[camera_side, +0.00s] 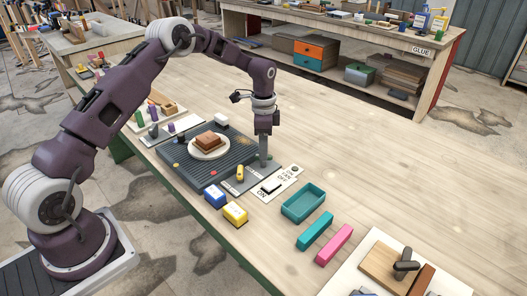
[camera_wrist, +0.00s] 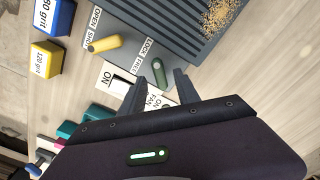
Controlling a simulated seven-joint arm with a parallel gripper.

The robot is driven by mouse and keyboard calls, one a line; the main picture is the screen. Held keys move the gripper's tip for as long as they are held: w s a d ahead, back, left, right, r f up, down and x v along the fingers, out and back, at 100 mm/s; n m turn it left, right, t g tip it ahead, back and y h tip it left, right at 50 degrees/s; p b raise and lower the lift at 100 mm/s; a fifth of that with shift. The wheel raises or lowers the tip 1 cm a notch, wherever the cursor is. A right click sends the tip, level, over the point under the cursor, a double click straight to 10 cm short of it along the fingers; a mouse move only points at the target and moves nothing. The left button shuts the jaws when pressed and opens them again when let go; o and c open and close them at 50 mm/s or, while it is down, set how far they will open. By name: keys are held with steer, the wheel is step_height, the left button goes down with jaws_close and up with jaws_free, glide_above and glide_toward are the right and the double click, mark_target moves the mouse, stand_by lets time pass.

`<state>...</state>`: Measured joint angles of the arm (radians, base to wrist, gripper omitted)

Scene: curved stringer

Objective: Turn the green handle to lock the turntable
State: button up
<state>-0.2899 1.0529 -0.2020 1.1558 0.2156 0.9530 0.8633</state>
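The green handle (camera_wrist: 158,71) is a short dark green lever beside the LOCK and FREE lettering in the wrist view. It stands on the grey panel at the edge of the ribbed bench. My gripper (camera_wrist: 160,77) is open, with one finger on each side of the handle and a gap showing on both sides. In the side view my gripper (camera_side: 264,163) points straight down at the panel and mostly hides the handle. The turntable (camera_side: 221,154) is a round pale disc on the dark ribbed bench, with a brown block (camera_side: 208,141) on it.
A yellow handle (camera_wrist: 104,44) marked OPEN and SHUT sits near the green one. A white switch (camera_wrist: 121,87) marked ON is close by. Blue (camera_side: 214,195) and yellow (camera_side: 235,213) grit blocks and a teal tray (camera_side: 303,202) stand in front.

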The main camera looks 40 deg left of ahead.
step_height(320, 180, up, 5)
steer(key=shift+r, duration=0.1)
steer(key=shift+r, duration=0.1)
steer(key=s+d+r+n+t+y, duration=0.15)
steer(key=s+d+r, duration=0.25)
steer(key=s+r, duration=0.5)
steer(key=s+d+r+n+t+h, duration=0.1)
steer(key=s+d+r+n+t, duration=0.15)
steer(key=s+r, duration=0.75)
steer(key=s+d+n, duration=0.2)
steer(key=s, duration=0.6)
steer(key=s+d+n+t, duration=0.1)
steer(key=s+n, duration=0.2)
steer(key=s, duration=0.6)
steer(key=shift+s+d+r+t, duration=0.2)
steer(key=shift+d+r+t, duration=0.1)
steer(key=shift+d+r, duration=0.05)
steer(key=shift+w, duration=0.1)
